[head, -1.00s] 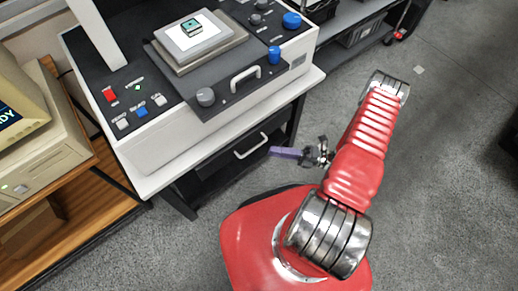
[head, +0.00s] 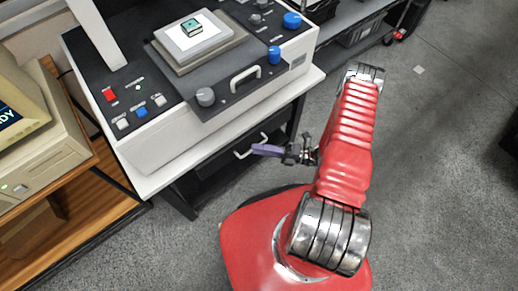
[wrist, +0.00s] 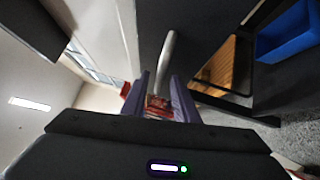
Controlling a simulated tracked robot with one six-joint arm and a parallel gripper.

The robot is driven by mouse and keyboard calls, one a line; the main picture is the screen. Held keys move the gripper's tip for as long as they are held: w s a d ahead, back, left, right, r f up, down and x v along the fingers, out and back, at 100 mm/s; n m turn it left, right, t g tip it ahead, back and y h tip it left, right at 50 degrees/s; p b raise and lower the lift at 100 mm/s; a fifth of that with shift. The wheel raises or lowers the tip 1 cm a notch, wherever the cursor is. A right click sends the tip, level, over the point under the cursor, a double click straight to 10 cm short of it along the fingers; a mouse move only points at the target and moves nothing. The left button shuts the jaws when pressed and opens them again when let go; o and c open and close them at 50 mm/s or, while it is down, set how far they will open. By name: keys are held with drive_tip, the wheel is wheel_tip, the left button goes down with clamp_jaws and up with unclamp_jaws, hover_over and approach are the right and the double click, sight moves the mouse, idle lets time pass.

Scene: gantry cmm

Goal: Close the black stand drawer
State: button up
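The black stand drawer (head: 216,170) is under the white top of the stand in the head view, between the dark legs. How far it stands open is hard to tell. Its silver bar handle (head: 240,154) is partly covered by my gripper (head: 256,150). In the wrist view the handle (wrist: 167,60) runs upright between and just beyond the purple fingers. My gripper (wrist: 161,85) is open there, with a gap between its fingers. Whether a finger touches the handle or drawer front cannot be told.
A white measuring machine (head: 180,135) with knobs and buttons stands on top of the stand. A wooden desk (head: 95,200) with a beige computer is at the left. A lower shelf with dark bins (head: 362,33) is behind at right.

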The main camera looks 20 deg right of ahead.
clamp_jaws()
idle(0.4)
drive_tip(key=shift+w+f, duration=0.1)
drive_tip(key=shift+w, duration=0.05)
